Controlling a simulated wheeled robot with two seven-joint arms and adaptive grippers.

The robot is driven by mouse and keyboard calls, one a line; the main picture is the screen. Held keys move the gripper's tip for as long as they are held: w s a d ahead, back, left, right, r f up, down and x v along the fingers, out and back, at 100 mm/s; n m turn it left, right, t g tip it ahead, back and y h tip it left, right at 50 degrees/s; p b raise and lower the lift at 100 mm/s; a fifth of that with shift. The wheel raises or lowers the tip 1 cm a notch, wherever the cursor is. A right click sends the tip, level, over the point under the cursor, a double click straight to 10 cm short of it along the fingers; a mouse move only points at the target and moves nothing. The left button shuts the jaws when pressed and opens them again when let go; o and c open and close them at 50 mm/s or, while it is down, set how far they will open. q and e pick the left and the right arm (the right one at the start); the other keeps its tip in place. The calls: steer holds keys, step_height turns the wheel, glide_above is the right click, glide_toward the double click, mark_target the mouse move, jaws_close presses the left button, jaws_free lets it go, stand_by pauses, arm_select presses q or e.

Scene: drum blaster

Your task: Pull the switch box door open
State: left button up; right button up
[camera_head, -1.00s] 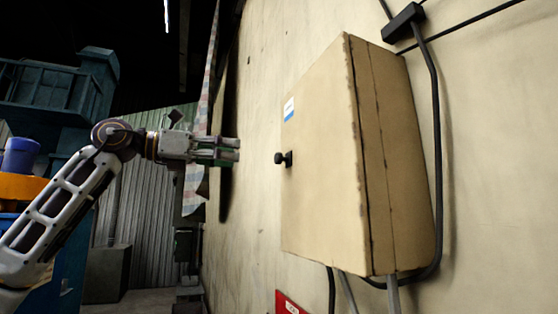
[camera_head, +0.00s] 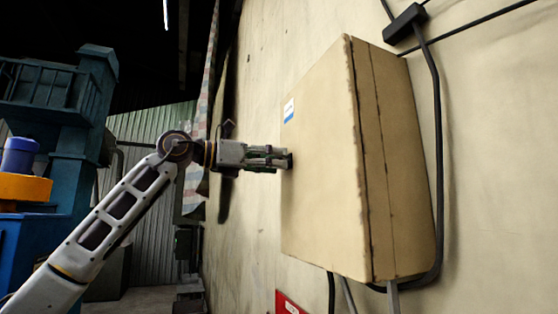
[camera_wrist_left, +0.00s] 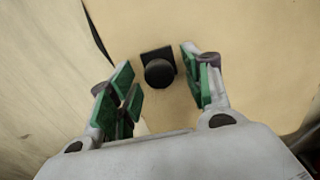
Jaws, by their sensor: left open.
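The switch box (camera_head: 322,190) is a tan box on the wall, and its door (camera_head: 318,220) looks shut. In the left wrist view the door's black knob (camera_wrist_left: 159,72) sits on a dark square plate. My left gripper (camera_head: 284,158) is at the door's left side, by the knob, which it hides in the head view. In the left wrist view the left gripper (camera_wrist_left: 163,88) is open, with green-padded fingers on either side of the knob and gaps between. I cannot tell whether the fingertips touch the door. My right gripper is not in view.
Black cables (camera_head: 437,150) run along the wall to the right of the box. A red sign (camera_head: 289,303) is low on the wall. Blue machinery (camera_head: 80,130) with an orange part stands at the left. The wall left of the box is clear.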

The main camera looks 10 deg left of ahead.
arm_select(q)
steer(key=shift+x, duration=0.95)
jaws_close()
